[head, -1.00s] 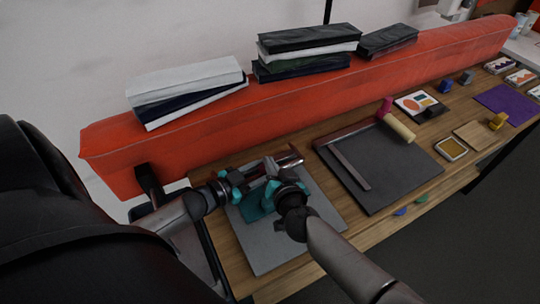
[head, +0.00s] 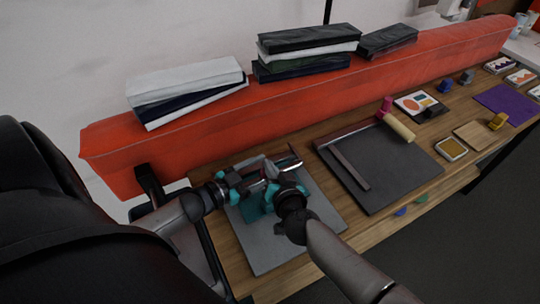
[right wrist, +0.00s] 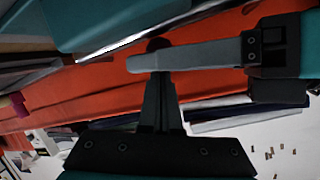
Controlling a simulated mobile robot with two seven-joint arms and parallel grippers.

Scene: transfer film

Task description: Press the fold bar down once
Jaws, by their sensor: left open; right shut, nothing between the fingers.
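A shiny metallic bar (head: 294,163), which looks like the fold bar, lies at the back of a grey board (head: 285,245) at the left of the table. My arms cover much of it. My right gripper (head: 271,172) is shut and empty, over the bar's near side; I cannot tell if it touches. In the right wrist view, my right fingers (right wrist: 160,82) are together just under a grey finger, with a shiny edge (right wrist: 140,34) above.
A dark board (head: 390,180) with a narrow bar and a cream roller (head: 398,127) lies to the right. Small pads and blocks fill the right end of the table.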

